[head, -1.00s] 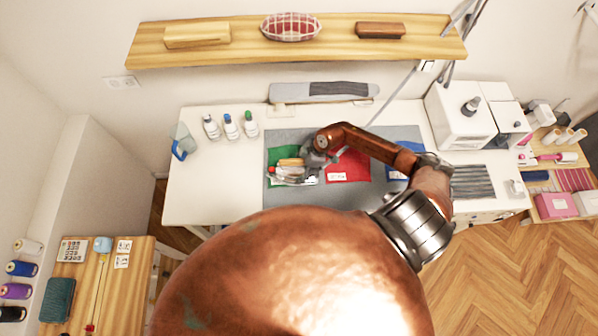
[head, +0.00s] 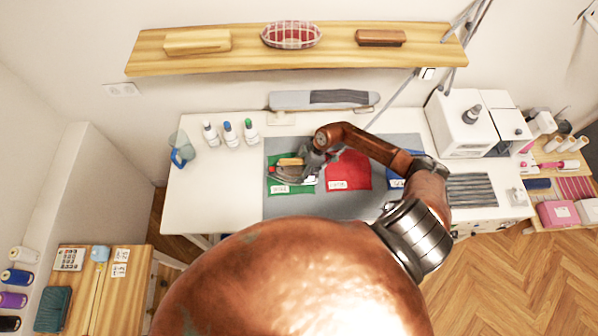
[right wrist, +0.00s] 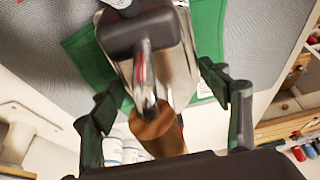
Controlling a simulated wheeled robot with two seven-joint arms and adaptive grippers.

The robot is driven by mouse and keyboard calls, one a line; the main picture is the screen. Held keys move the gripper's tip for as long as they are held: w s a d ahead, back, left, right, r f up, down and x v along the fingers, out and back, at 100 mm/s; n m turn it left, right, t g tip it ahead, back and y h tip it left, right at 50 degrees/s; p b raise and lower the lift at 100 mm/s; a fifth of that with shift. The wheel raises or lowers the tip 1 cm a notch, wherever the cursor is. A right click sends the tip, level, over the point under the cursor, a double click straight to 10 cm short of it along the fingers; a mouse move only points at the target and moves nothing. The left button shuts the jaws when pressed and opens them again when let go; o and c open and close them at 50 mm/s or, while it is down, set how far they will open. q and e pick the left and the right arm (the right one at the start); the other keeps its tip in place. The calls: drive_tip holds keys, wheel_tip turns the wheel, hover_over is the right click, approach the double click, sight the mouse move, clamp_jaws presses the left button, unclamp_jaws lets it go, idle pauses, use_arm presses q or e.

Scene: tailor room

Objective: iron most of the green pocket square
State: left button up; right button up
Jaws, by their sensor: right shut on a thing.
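The green pocket square (head: 303,187) lies on the grey mat at the left, with a white label at its front edge. The iron (head: 290,174), grey with a wooden handle, is over the back and middle of it and hides part of the cloth. My right gripper (head: 309,161) is shut on the iron's handle. In the right wrist view the iron (right wrist: 172,65) covers the middle of the green square (right wrist: 88,58), which shows on both sides. I cannot tell whether the soleplate touches the cloth. My left gripper is not in view.
A red square (head: 349,172) and a blue square (head: 397,184), partly behind my arm, lie to the right on the grey mat (head: 345,206). A white machine (head: 462,125) stands at the right.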

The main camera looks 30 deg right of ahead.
drive_tip(key=shift+w+d+r, duration=0.15)
drive_tip(key=shift+w, duration=0.3)
drive_tip(key=shift+w, duration=0.1)
drive_tip(key=shift+w+d+b, duration=0.3)
drive_tip(key=shift+w, duration=0.2)
drive_tip(key=shift+w+d+b, duration=0.3)
drive_tip(key=shift+w, duration=0.2)
drive_tip(key=shift+w+d+b, duration=0.4)
drive_tip(key=shift+w, duration=0.3)
drive_tip(key=shift+w+d+b, duration=0.45)
drive_tip(key=shift+w, duration=0.2)
drive_tip(key=shift+w+d+b, duration=0.4)
drive_tip(key=shift+w, duration=0.3)
drive_tip(key=shift+r, duration=0.2)
wheel_tip(320, 180, up, 7)
drive_tip(key=p, duration=0.7)
drive_tip(key=shift+a+f, duration=0.1)
drive_tip(key=shift+f, duration=0.05)
drive_tip(key=shift+c, duration=0.2)
